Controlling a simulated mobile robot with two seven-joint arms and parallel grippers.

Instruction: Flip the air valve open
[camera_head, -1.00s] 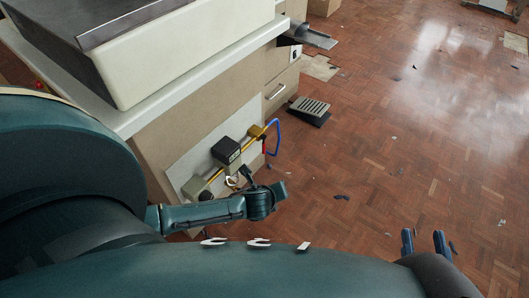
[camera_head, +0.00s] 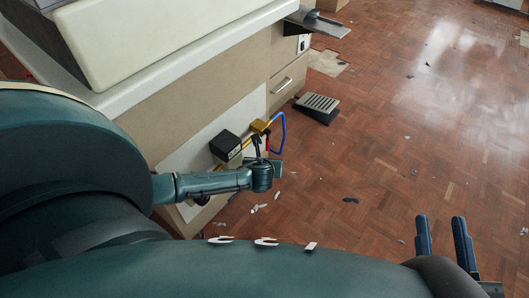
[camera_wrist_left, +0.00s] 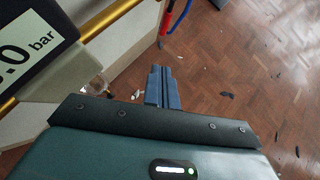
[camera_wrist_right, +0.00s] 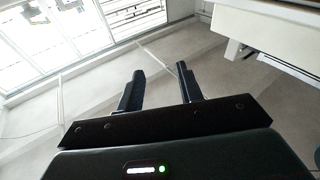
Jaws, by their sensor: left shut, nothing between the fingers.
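A brass valve block (camera_head: 260,126) sits on the pale panel at the cabinet's side, with a small red part (camera_head: 267,142) just below it. The red part also shows at the top of the left wrist view (camera_wrist_left: 167,17). I cannot tell the valve's lever position. My left gripper (camera_head: 272,165) is just below and in front of the red part, partly hidden by its own wrist. In the left wrist view its fingers (camera_wrist_left: 163,72) are together and empty, below the red part with a visible gap. My right gripper (camera_head: 443,222) is open and empty, away over the floor.
A black gauge box (camera_head: 226,145) stands left of the valve; its display (camera_wrist_left: 30,47) reads partly ".0 bar". A blue hose (camera_head: 284,130) loops right of the valve. A foot pedal (camera_head: 318,106) stands on the floor. The parquet floor to the right is mostly clear.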

